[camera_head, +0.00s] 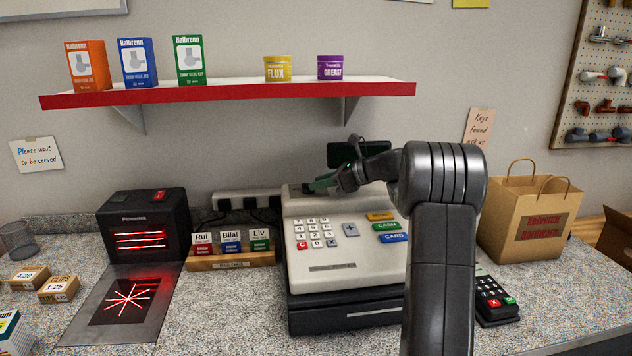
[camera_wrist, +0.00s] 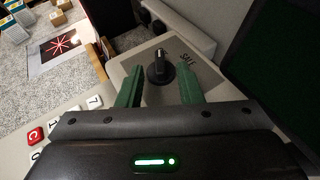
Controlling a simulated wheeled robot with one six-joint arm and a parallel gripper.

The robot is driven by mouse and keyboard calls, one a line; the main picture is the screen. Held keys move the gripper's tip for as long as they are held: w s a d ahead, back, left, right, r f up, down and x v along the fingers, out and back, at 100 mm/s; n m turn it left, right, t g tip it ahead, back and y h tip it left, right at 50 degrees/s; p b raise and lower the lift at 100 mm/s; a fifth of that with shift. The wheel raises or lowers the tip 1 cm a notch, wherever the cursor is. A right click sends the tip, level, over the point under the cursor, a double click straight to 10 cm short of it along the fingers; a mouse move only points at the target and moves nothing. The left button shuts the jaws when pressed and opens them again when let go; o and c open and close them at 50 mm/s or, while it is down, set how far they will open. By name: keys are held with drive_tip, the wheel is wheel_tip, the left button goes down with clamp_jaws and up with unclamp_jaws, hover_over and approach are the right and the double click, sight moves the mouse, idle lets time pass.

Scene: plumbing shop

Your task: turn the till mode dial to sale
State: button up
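The till (camera_head: 345,245) stands on the counter, with its number keys and coloured keys facing me. In the wrist view the mode dial (camera_wrist: 160,72) is a black round knob with a raised grip, on the till's pale top plate. The word SALE (camera_wrist: 187,60) is printed to the right of the dial. My gripper (camera_wrist: 160,88) is open, its two green fingers on either side of the dial and apart from it. In the head view my gripper (camera_head: 325,183) is over the till's upper left; the dial is mostly hidden there.
The till's dark display (camera_head: 343,154) rises behind my gripper. A scanner (camera_head: 145,225) and a box of name tags (camera_head: 232,258) stand to the left. A card reader (camera_head: 493,300) and a paper bag (camera_head: 530,215) are to the right. A red-edged shelf (camera_head: 230,95) hangs above.

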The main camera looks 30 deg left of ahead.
drive_tip(key=shift+x, duration=1)
clamp_jaws()
